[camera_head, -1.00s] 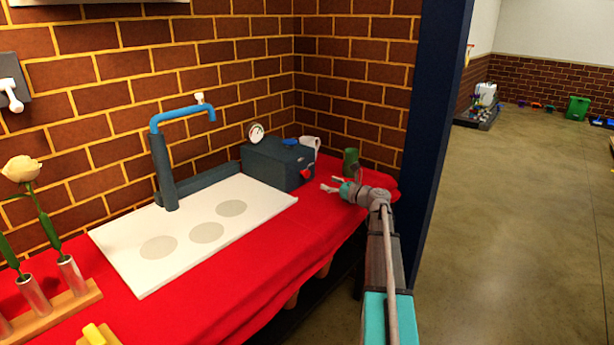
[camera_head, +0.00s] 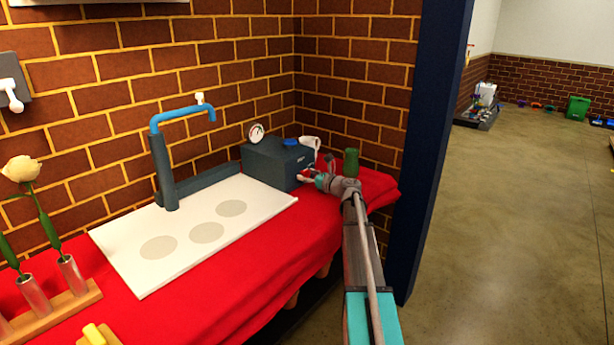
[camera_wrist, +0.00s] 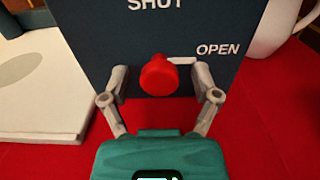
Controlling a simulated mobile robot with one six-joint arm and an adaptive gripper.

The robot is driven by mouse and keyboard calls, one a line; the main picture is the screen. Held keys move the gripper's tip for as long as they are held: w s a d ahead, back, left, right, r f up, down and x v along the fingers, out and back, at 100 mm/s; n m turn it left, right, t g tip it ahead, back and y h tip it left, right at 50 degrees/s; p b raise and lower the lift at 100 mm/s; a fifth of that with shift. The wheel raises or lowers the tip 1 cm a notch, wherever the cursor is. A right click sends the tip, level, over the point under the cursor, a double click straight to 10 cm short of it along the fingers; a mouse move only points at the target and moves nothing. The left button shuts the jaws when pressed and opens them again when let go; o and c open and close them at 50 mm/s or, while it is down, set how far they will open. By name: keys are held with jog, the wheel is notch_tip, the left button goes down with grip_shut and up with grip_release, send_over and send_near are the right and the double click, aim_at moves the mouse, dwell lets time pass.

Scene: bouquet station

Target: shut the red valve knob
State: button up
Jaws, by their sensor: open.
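The red valve knob (camera_wrist: 159,76) sits on the front face of a dark box (camera_head: 274,164). In the wrist view the box face bears the words SHUT at the top and OPEN at the right, and a pale pointer (camera_wrist: 181,60) by the knob reaches right toward OPEN. My gripper (camera_wrist: 160,82) is open, with one finger on each side of the knob; I cannot tell whether they touch it. In the head view my gripper (camera_head: 306,178) is in front of the box and hides most of the knob.
A green cup (camera_head: 351,162) stands right of my gripper. A white mug (camera_wrist: 275,25) is beside the box. A round gauge (camera_head: 257,132) and a blue cap (camera_head: 290,142) are on top. A white board (camera_head: 190,232) lies left on the red cloth (camera_head: 240,285).

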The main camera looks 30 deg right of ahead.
grip_shut()
dwell(0.3)
jog(key=shift+n, duration=0.4)
jog(key=n, duration=0.3)
jog(key=shift+n, duration=0.3)
jog(key=n, duration=0.9)
jog(key=shift+r, duration=0.1)
jog(key=n, duration=0.4)
jog(key=shift+n, duration=0.4)
